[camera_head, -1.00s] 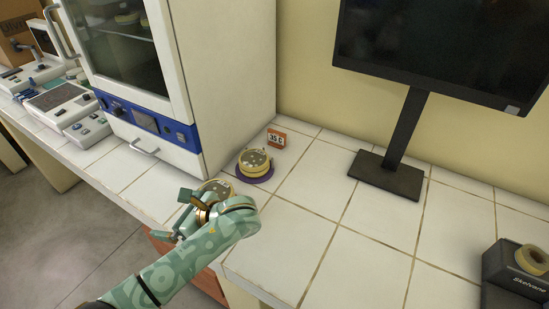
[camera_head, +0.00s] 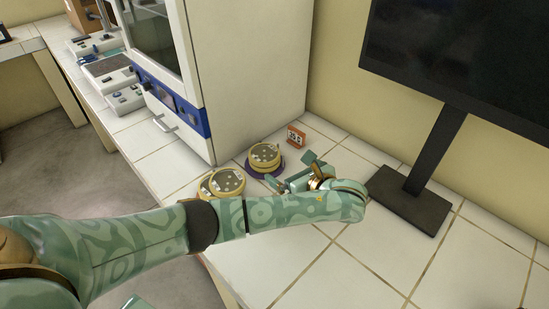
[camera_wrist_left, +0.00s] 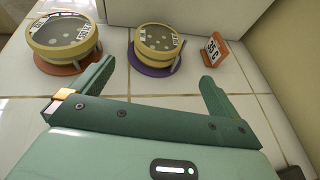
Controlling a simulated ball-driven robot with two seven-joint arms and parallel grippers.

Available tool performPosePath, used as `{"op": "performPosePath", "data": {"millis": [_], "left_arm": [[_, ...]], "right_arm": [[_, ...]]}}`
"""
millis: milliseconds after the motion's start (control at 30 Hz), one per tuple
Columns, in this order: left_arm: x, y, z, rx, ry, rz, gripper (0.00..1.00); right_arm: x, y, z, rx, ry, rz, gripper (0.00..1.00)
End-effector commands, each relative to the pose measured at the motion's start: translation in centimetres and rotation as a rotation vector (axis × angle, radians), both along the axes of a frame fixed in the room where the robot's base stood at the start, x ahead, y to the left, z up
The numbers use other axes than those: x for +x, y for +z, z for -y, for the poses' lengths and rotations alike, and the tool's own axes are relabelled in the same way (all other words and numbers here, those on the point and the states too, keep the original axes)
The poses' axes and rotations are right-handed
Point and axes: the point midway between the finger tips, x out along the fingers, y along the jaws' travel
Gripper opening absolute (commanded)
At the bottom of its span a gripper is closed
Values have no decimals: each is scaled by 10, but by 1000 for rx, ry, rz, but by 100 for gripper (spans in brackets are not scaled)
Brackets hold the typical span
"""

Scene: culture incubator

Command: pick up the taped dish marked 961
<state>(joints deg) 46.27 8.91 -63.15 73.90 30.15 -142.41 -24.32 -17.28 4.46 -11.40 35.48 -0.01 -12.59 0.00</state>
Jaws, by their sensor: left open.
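Two round yellow-banded dishes with clear spotted lids stand on the tiled bench. The nearer dish (camera_head: 222,183) is partly hidden by my left arm; in the left wrist view (camera_wrist_left: 63,37) it sits on an orange mat. The other dish (camera_head: 264,156) sits on a purple mat and also shows in the left wrist view (camera_wrist_left: 159,43). Both have dark print on pale labels, too small to read as 961. My left gripper (camera_head: 291,173) is open and empty, just right of the purple-mat dish. In the left wrist view (camera_wrist_left: 158,72) its fingers point toward the dishes, apart from them.
An orange-framed sign (camera_head: 296,137) stands behind the purple-mat dish. A white incubator (camera_head: 245,75) rises behind and left of the dishes. A monitor stand (camera_head: 409,202) is to the right. The front bench tiles (camera_head: 300,265) are clear.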

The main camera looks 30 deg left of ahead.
Motion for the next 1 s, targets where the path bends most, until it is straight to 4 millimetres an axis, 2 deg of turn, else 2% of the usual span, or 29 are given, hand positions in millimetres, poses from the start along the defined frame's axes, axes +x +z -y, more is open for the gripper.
{"op": "performPosePath", "data": {"millis": [33,133,267,400,633,767,967,1000], "left_arm": [[7,-11,-12,4,1,1,100],[17,-19,-29,3,2,-2,100],[26,-26,-43,2,0,-3,100],[30,-29,-52,0,0,-2,100],[45,-41,-84,2,0,-3,100],[50,-42,-92,1,-2,-1,100],[50,-39,-93,0,-2,0,100],[50,-39,-93,0,-2,0,94]], "right_arm": [[-3,-11,-5,6,-1,-7,36],[-7,-18,-7,14,-7,0,36],[-7,-22,-5,23,-21,31,36],[-14,-32,6,-10,16,-36,36],[-13,-55,0,-2,3,-40,36],[-15,-59,-6,6,-2,-41,36],[-16,-56,-3,3,-1,-40,36],[-16,-56,-2,2,-1,-41,36]]}}
